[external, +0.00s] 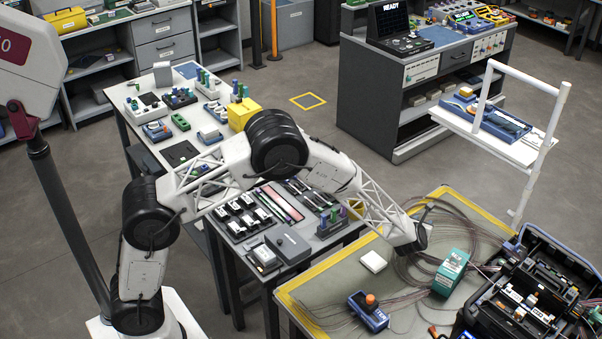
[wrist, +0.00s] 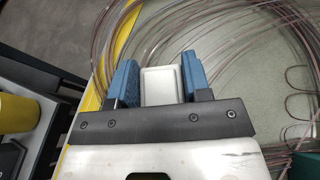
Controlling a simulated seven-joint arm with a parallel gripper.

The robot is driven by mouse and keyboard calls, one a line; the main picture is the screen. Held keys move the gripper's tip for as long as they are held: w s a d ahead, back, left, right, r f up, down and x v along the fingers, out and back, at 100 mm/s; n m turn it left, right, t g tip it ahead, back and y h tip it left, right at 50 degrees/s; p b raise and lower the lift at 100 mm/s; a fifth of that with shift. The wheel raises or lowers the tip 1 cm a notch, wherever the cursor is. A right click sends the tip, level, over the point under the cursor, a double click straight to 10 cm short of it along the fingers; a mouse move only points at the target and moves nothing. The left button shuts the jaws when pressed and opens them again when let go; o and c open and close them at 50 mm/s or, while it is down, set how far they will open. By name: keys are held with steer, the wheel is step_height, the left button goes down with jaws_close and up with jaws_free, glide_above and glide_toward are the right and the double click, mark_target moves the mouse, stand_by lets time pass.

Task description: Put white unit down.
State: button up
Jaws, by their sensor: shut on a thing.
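The white unit (wrist: 161,86) is a small pale rectangular box. In the wrist view it sits between the two blue fingers of my gripper (wrist: 160,84), which is shut on it. Coils of thin fibre (wrist: 225,55) and the mat lie beyond and below it; I cannot tell how high it is above them. In the external view the end of my arm is over the grey-green mat (external: 318,290) with the yellow border, near its back edge. My dark wrist hides the fingers and the held unit there.
A white block (external: 373,261) shows over the mat left of my wrist. A teal box (external: 451,272), a blue device (external: 368,311) with an orange knob and an open black case (external: 535,290) stand to the right and front. A yellow cylinder (wrist: 14,119) is at the wrist view's left.

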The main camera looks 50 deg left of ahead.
steer(key=shift+w+d, duration=0.15)
steer(key=shift+w, duration=0.35)
steer(key=shift+s+f, duration=0.1)
steer(key=shift+f, duration=1.65)
steer(key=shift+f, duration=0.15)
steer(key=o, duration=0.9)
steer(key=shift+v, duration=6.05)
